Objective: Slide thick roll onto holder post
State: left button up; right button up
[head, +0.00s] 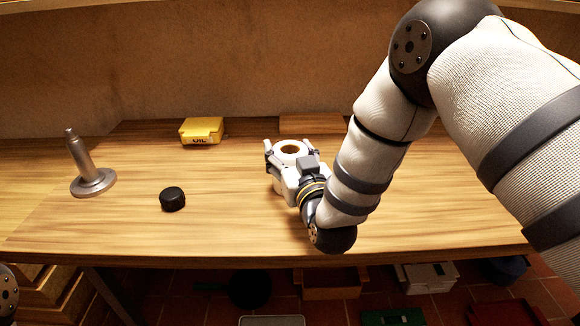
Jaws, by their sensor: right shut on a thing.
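The thick roll (291,145) is white with a brown hole facing up. It stands upright towards the back middle of the table. My right gripper (285,158) is shut on the roll, with its fingers around the sides; the hand covers much of the roll's lower part, so I cannot tell whether it touches the table. The holder post (85,160) is a grey metal rod on a round base, upright and bare at the left of the table. My left gripper is not in view.
A black round cap (172,199) lies between the post and the roll. A yellow box (202,131) stands behind, and a flat wooden block (311,123) lies near the wall. The table (215,225) is clear at the front. Several bins and boxes sit below it.

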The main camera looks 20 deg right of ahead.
jog(key=s+d+r+p, duration=0.1)
jog(key=s+d+r, duration=0.1)
jog(key=r, duration=0.3)
jog(key=s+d+r+p, duration=0.2)
jog(key=r, duration=0.4)
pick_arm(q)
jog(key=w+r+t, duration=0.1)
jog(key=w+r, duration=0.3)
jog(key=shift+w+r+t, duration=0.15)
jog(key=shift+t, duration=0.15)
pick_arm(e)
jog(key=s+d+r, duration=0.2)
jog(key=s+d, duration=0.3)
jog(key=d, duration=0.1)
jog(key=shift+s+d, duration=0.2)
jog(key=shift+d, duration=0.05)
